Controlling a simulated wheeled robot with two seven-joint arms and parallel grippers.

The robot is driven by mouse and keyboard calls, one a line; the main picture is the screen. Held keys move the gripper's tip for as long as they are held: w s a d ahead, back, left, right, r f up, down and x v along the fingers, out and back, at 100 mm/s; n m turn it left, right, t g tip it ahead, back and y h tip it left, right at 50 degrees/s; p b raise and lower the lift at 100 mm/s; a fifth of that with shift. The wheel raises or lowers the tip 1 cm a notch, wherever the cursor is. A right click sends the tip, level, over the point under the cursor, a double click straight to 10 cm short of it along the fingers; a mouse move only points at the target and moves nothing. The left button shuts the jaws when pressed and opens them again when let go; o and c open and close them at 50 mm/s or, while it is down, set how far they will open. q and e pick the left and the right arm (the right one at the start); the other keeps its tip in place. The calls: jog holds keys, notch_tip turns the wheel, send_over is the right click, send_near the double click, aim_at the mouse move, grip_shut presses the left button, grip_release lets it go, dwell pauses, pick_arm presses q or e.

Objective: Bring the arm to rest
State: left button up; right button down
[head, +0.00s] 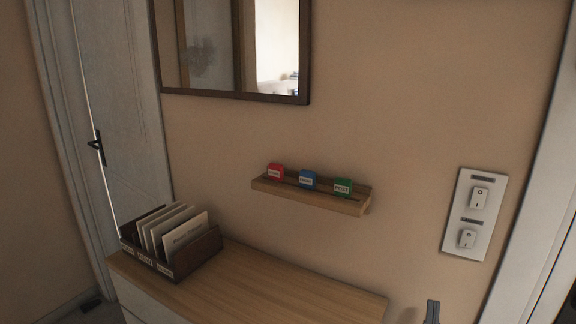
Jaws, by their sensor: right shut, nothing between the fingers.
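My right gripper (432,311) shows only in part at the bottom edge of the head view, right of the wooden cabinet top (310,287). It is a small grey shape, shut, with nothing seen held in it. It is below the switch panel (476,214) and apart from it. The rest of the right arm is out of the frame. My left gripper is not in the head view.
A wall ledge (310,197) carries a red block (275,171), a blue block (308,179) and a green block (343,187). A dark wooden sorter (197,256) with several cards stands on the cabinet's left end. A framed mirror (285,45) hangs above. The cabinet's right part is clear.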

jog(key=s+a+f+n+g+y, duration=0.1)
jog(key=a+f+n+g+y, duration=0.2)
jog(key=f+g, duration=0.5)
jog(key=s+a+f+n+g+y, duration=0.1)
jog(key=s+a+f+g+y, duration=0.3)
jog(key=f, duration=0.7)
jog(key=s+f+m+g, duration=0.1)
jog(key=s+f+g, duration=0.45)
jog(key=s, duration=0.65)
jog(key=s+f+g, duration=0.5)
jog(key=s+g, duration=0.2)
jog(key=s, duration=0.4)
jog(key=w+a+f+t+y, duration=0.1)
jog(key=a+f, duration=0.1)
jog(key=f, duration=1.4)
jog(key=a+f+t+y, duration=0.1)
jog(key=f, duration=1.6)
jog(key=shift+w+a+f, duration=0.3)
jog(key=shift+w+a, duration=0.1)
